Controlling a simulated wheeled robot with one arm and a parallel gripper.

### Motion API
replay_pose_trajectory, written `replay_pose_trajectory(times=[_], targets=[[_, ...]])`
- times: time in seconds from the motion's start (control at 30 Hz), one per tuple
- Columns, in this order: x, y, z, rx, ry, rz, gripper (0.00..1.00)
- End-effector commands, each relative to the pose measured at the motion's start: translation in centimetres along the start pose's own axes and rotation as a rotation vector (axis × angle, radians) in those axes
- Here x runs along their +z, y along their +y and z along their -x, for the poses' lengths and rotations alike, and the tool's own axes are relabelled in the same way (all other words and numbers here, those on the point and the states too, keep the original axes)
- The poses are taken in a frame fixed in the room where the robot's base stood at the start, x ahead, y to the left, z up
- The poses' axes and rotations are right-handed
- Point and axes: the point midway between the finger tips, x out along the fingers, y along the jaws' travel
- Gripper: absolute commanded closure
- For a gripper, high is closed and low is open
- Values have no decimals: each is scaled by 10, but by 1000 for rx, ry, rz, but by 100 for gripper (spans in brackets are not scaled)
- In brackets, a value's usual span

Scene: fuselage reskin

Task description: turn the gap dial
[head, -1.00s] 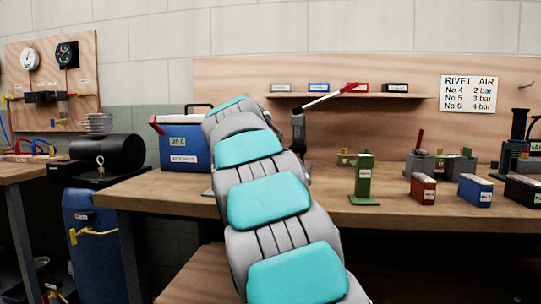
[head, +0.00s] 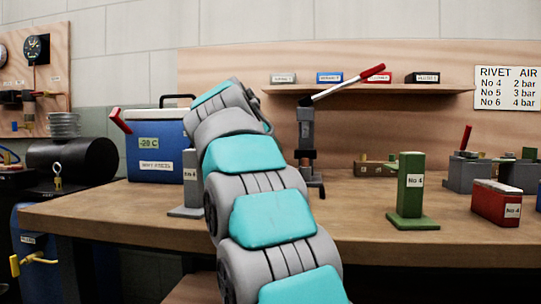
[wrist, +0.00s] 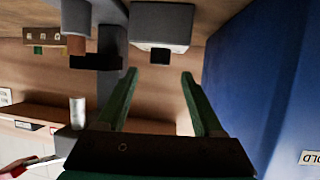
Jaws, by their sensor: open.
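My gripper (wrist: 158,74) shows in the wrist view as two green fingers, open with nothing between them. In the head view my arm reaches over the bench and hides the gripper. I cannot make out a gap dial for certain. In the wrist view a pale grey block (wrist: 160,22) with a dark square face lies just beyond the fingertips, apart from them. A dark grey lever tool (head: 306,135) with a red-ended handle stands on the bench right of my arm. A grey stand (head: 186,211) left of my arm is partly hidden.
A blue cool box (head: 155,160) stands left of my arm; its blue side (wrist: 250,80) fills the wrist view's right. A green No 4 stand (head: 410,185) and a red block (head: 497,204) stand right on the bench (head: 120,211). A shelf (head: 430,90) runs behind.

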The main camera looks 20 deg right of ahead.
Motion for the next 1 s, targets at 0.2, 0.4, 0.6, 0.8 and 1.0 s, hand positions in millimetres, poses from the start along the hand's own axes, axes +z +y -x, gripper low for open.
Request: replay_pose_trajectory(times=[0.2, 0.4, 0.6, 0.8, 1.0], targets=[[1, -1, -36, 0, -4, 0, 31], [0, 0, -51, 0, -2, -1, 31], [0, 0, -51, 0, -1, 0, 31], [0, 0, -51, 0, -2, 0, 53], [0, 0, -51, 0, -2, 0, 75]])
